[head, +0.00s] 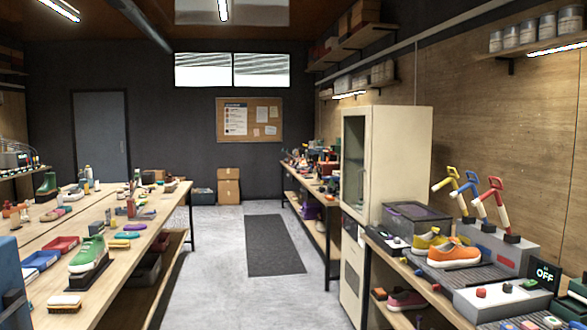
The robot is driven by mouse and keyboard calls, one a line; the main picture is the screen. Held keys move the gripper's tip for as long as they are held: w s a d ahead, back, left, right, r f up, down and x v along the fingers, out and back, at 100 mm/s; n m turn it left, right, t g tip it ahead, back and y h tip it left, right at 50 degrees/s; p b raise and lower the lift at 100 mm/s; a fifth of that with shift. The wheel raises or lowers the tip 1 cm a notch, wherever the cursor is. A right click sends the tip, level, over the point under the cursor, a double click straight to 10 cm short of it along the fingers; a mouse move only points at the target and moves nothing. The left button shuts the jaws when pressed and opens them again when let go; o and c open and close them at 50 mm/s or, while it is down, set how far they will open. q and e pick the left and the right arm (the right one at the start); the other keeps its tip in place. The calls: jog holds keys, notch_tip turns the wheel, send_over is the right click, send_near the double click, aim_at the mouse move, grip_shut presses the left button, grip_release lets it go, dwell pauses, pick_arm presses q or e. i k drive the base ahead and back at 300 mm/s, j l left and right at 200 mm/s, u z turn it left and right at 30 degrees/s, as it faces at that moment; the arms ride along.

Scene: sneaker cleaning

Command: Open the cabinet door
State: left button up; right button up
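A tall cream cabinet (405,150) stands right of centre, with its plain side facing me. Its front faces left and shows at a steep angle. The glass-paned cabinet door (354,155) is on the upper front and looks closed. Cream panels (350,262) lie below it on the front. The cabinet's lower right part is hidden behind a workbench and a dark clear-topped box. Neither of my grippers is in view.
A workbench (452,296) with an orange sneaker (454,256) and lever stands (499,247) is at the right. A long wooden table (45,288) with a green sneaker (88,256) is at the left. The grey floor aisle between has a dark mat (273,245) and is clear.

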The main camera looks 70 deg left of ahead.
aim_at(367, 111)
jog(key=u, duration=1.9)
jog(key=i+u, duration=0.2)
jog(key=i, duration=1.25)
jog(key=i+z, duration=0.1)
jog(key=i, duration=0.4)
jog(key=i+j, duration=0.1)
jog(key=i, duration=0.45)
jog(key=i+j+z, duration=0.15)
jog(key=i, duration=0.35)
jog(key=i+j, duration=0.1)
jog(key=i, duration=0.45)
jog(key=i+j+z, duration=0.1)
jog(key=i+z, duration=0.25)
jog(key=i+j+z, duration=0.65)
jog(key=i+l, duration=0.1)
